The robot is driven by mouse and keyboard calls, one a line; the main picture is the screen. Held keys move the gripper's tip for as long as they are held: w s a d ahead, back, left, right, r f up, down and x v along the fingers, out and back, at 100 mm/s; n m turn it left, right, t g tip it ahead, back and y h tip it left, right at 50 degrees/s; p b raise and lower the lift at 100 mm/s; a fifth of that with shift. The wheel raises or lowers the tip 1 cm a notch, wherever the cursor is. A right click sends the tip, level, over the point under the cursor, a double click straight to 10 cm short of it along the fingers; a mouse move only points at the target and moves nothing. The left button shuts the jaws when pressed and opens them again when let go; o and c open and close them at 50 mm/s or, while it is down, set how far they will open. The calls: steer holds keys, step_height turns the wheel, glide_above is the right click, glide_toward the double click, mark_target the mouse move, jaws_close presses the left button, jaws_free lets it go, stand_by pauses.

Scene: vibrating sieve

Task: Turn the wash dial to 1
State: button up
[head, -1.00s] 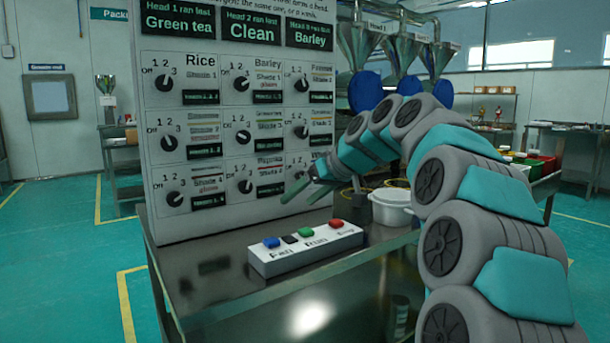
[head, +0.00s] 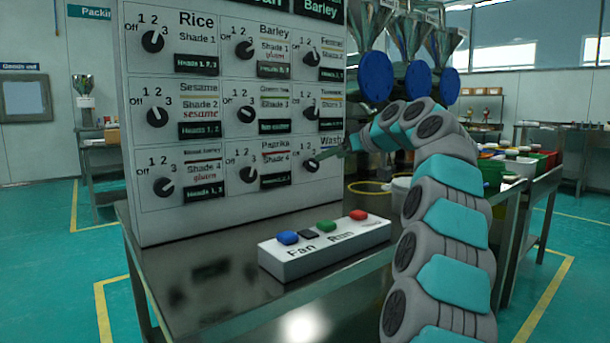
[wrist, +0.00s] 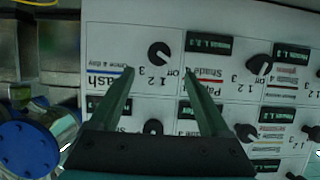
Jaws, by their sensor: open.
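The wash dial (head: 311,166) is a black round knob at the lower right of the white panel, beside the label "Wash" and below the marks Off, 1, 2 and 3. My gripper (head: 330,154) is at the panel's right side, with its green fingers close to this dial. In the wrist view, which shows the panel upside down, the wash dial (wrist: 160,53) lies just beyond the gap between the fingertips. My gripper (wrist: 158,72) is open and empty there. I cannot tell whether a finger touches the dial, nor which mark it points to.
The white panel (head: 135,220) carries several similar dials close by, including the Paprika dial (head: 248,174) to the left. A white button box (head: 325,248) stands on the steel table (head: 220,300) below. Blue round parts of the hoppers (head: 377,76) are behind my arm.

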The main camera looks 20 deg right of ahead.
mark_target(314, 163)
steer(key=p+x, duration=0.1)
steer(key=x, duration=0.7)
steer(key=shift+w+f, duration=0.1)
steer(key=shift+w, duration=0.05)
jaws_close()
stand_by(0.6)
